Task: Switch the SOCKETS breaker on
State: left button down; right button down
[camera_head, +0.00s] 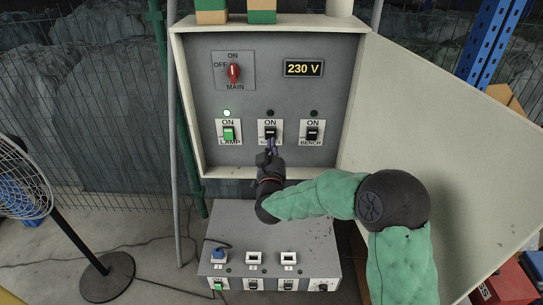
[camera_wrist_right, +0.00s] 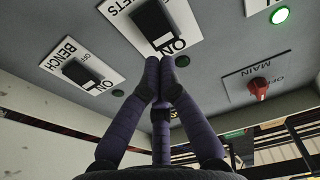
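The SOCKETS breaker (camera_head: 270,133) is the middle one of three on the grey panel (camera_head: 330,95). Its rocker is black and the round light above it is dark. In the right wrist view the black SOCKETS rocker (camera_wrist_right: 152,25) shows close up, with its ON label by my fingertips. My right gripper (camera_head: 271,147) is at the lower part of the SOCKETS plate and partly covers its name. Its purple fingers are drawn together at the tips (camera_wrist_right: 165,68), with nothing between them. I cannot tell whether they touch the panel. My left gripper is out of view.
The LAMP breaker (camera_head: 228,133) is green with its light lit. The BENCH breaker (camera_head: 312,133) is black with a dark light. The red MAIN switch (camera_head: 234,73) points to ON. The display (camera_head: 303,68) reads 230 V. The open cabinet door (camera_head: 440,120) stands right.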

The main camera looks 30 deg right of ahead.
aim_at(272, 132)
jog(key=shift+x, duration=1.9)
jog(key=shift+p, duration=0.3)
